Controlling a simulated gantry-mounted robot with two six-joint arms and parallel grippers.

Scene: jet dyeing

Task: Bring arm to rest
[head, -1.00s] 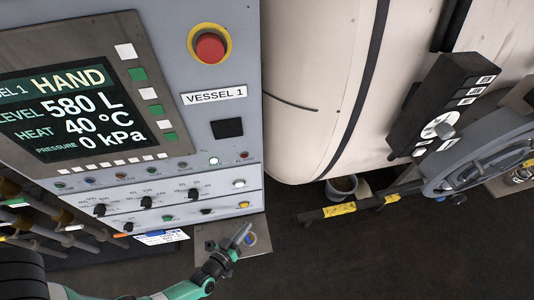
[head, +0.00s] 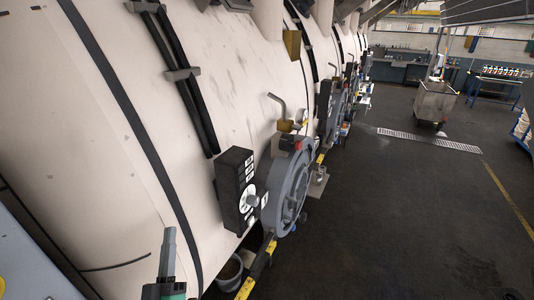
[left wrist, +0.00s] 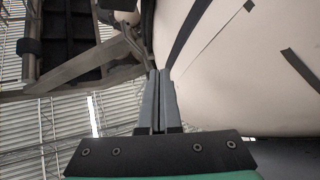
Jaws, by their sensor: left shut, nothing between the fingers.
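My left gripper (head: 168,256) stands at the bottom of the head view, its grey fingers pointing up in front of the cream vessel (head: 110,150). In the left wrist view its two fingers (left wrist: 160,100) lie closed together with nothing between them. The vessel fills the upper right of that view (left wrist: 230,70), and the fingers point up towards it and dark framework. I cannot tell whether they touch anything. My right gripper is not in view.
A black control box (head: 236,190) and a round grey door (head: 289,190) project from the vessel. A bucket (head: 230,270) sits below, by a yellow-marked bar (head: 257,270). Dark floor (head: 400,210) lies open to the right, with a metal cart (head: 435,102) farther back.

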